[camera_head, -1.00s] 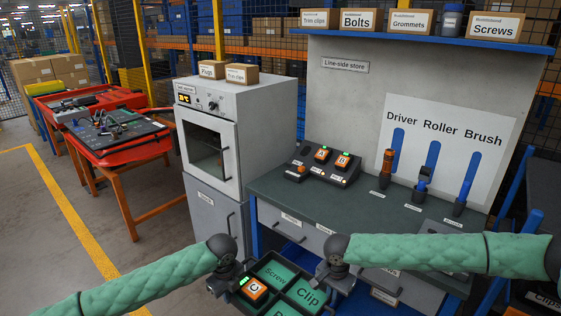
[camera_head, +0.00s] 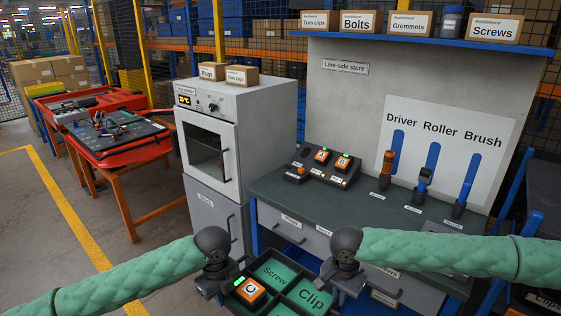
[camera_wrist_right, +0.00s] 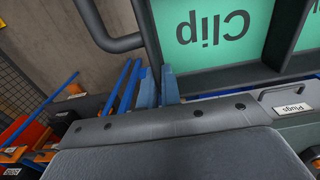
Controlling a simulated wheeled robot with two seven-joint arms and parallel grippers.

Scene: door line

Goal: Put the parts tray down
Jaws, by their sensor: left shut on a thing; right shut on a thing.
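The parts tray (camera_head: 283,254) is a dark tray with green-floored compartments, at the bottom centre of the head view.
A grey oven cabinet (camera_head: 240,110) stands left. Red-topped carts (camera_head: 120,135) stand further left.

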